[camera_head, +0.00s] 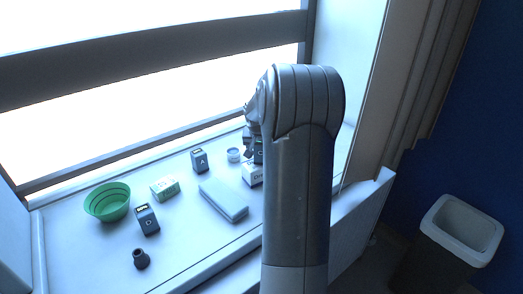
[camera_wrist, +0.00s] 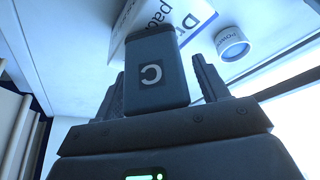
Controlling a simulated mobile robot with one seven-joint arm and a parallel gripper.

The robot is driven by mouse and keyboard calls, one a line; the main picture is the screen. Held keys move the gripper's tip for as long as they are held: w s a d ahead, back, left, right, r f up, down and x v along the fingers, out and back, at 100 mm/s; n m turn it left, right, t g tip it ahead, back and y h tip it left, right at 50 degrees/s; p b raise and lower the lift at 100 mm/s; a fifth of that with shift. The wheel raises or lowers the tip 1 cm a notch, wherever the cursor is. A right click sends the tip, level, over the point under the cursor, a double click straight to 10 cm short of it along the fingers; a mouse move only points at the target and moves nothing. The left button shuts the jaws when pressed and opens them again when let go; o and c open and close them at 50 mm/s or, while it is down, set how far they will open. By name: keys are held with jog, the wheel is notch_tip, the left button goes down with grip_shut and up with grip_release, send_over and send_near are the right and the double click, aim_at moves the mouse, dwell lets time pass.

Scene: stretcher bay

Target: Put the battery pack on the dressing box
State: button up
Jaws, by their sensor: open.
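The battery pack (camera_wrist: 155,75), a dark block with a white "C" label, stands between my fingers in the wrist view. My gripper (camera_wrist: 160,72) is open, with a finger on each side and a visible gap at the right finger. The white dressing box (camera_wrist: 128,22), with blue lettering, lies right beyond the pack. In the head view the dressing box (camera_head: 252,176) is partly behind my arm, with a dark block, seemingly the pack (camera_head: 258,156), at its top. The pack appears to rest on the box, but the contact is hidden.
On the sill are a green bowl (camera_head: 107,202), two other dark blocks (camera_head: 199,160) (camera_head: 147,219), a green-white box (camera_head: 165,188), a pale flat case (camera_head: 224,199), a small round tin (camera_head: 233,155) and a dark knob-like piece (camera_head: 141,259). A bin (camera_head: 462,228) stands right.

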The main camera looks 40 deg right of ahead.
jog(key=v, duration=1.2)
jog(key=s+a+r+n, duration=0.2)
jog(key=s+a+r, duration=0.15)
jog(key=a, duration=0.65)
jog(key=s+a+f+n+t+y, duration=0.1)
jog(key=s+a+n, duration=0.6)
jog(key=s+a, duration=1.4)
jog(key=shift+s+a+t+y, duration=0.4)
jog(key=shift+a+t+y, duration=0.25)
jog(key=shift+y, duration=0.45)
